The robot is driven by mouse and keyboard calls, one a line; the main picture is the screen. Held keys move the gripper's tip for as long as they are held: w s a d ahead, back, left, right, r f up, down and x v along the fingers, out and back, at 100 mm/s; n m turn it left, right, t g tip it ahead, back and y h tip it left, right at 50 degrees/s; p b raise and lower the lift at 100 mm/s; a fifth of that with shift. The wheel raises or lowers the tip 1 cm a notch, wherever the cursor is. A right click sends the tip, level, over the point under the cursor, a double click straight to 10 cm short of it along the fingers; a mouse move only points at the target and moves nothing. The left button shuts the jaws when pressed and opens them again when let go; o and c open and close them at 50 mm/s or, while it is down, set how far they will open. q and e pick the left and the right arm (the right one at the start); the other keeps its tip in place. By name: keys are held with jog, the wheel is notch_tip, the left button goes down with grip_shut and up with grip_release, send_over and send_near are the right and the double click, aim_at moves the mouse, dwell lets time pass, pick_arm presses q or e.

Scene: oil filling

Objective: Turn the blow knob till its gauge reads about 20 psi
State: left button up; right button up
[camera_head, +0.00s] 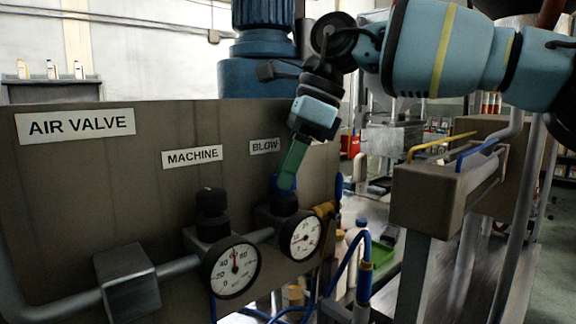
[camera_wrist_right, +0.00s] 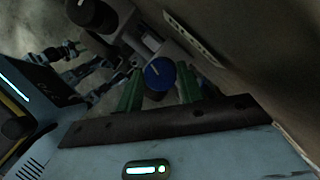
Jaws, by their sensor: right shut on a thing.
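The blow knob (camera_head: 285,204) sits below the BLOW label (camera_head: 265,146) on the air valve panel. My right gripper (camera_head: 287,184) reaches down from above and is shut on it. In the right wrist view the blue knob top (camera_wrist_right: 159,74), with a pale mark line, lies between the green fingers. The blow gauge (camera_head: 300,236) is a round white dial below the knob. Its red needle is too small to read exactly. The machine knob (camera_head: 211,203) is black and stands left of it, above the machine gauge (camera_head: 231,267). My left gripper is not in view.
The grey panel (camera_head: 75,190) fills the left side behind the knobs. Metal pipe (camera_head: 180,268) and blue hoses (camera_head: 352,262) run along its front. A grey block with blue and yellow rails (camera_head: 428,196) stands to the right.

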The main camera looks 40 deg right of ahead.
jog(key=shift+m, duration=0.3)
jog(key=m+h, duration=0.1)
jog(key=m, duration=0.1)
jog(key=shift+s+a+m+t+b, duration=0.1)
jog(key=shift+m+t+b, duration=0.3)
jog(key=m, duration=0.2)
jog(key=shift+m+t+h, duration=0.3)
jog(key=shift+m+h, duration=0.1)
jog(key=m+h, duration=0.1)
jog(key=m, duration=0.2)
jog(key=shift+a+m+t+b, duration=0.15)
jog(key=shift+m+t+b, duration=0.15)
jog(key=m+h, duration=0.2)
jog(key=m, duration=0.3)
jog(key=shift+a, duration=0.15)
jog(key=m+h, duration=0.1)
jog(key=m, duration=0.1)
jog(key=m+g+h+p, duration=0.1)
jog(key=m, duration=0.2)
jog(key=shift+a+r, duration=0.1)
jog(key=shift+m, duration=0.5)
jog(key=o, duration=1)
jog(key=shift+g, duration=0.3)
